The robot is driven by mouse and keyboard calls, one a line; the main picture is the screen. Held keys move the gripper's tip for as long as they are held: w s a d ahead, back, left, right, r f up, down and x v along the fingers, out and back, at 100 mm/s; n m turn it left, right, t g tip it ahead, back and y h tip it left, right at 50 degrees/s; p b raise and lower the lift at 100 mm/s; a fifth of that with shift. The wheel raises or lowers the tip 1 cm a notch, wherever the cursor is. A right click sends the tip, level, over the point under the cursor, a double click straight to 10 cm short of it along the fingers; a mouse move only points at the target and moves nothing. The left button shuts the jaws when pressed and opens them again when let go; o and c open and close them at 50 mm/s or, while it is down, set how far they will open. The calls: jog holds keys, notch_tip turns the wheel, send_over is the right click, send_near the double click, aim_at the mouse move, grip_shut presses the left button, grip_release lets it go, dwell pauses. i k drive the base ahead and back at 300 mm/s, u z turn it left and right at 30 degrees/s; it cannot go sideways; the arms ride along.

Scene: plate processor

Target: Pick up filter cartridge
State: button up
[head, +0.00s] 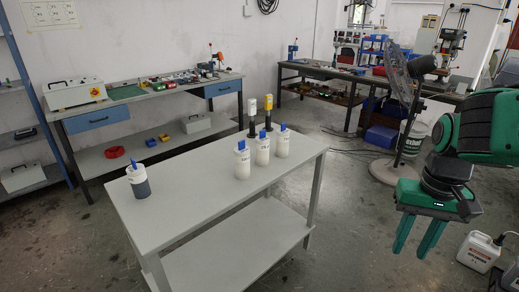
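A light grey two-level table (185,205) stands in the middle of the head view. Three white cylinders with blue tops stand upright near its far right end: a left one (242,162), a middle one (262,150) and a right one (282,144). A similar cylinder with a dark lower part (139,182) stands alone at the left end. Behind the group are two slim dark pieces, one with a white top (252,108) and one with a yellow top (268,112). I cannot tell which item is the filter cartridge. My gripper (412,254) hangs right of the table, green fingers apart and empty, pointing down.
A workbench (150,92) with tools stands along the back wall, and another bench (320,70) stands at the back right. A standing fan (398,85) is behind my arm. A white canister (480,251) is on the floor at right. The table's middle is clear.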

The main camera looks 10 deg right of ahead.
aim_at(262, 142)
jog(key=i, duration=0.9)
jog(key=u, duration=0.05)
jog(key=k, duration=1.1)
jog(key=z, duration=0.55)
jog(key=i, duration=1.7)
jog(key=u, duration=0.35)
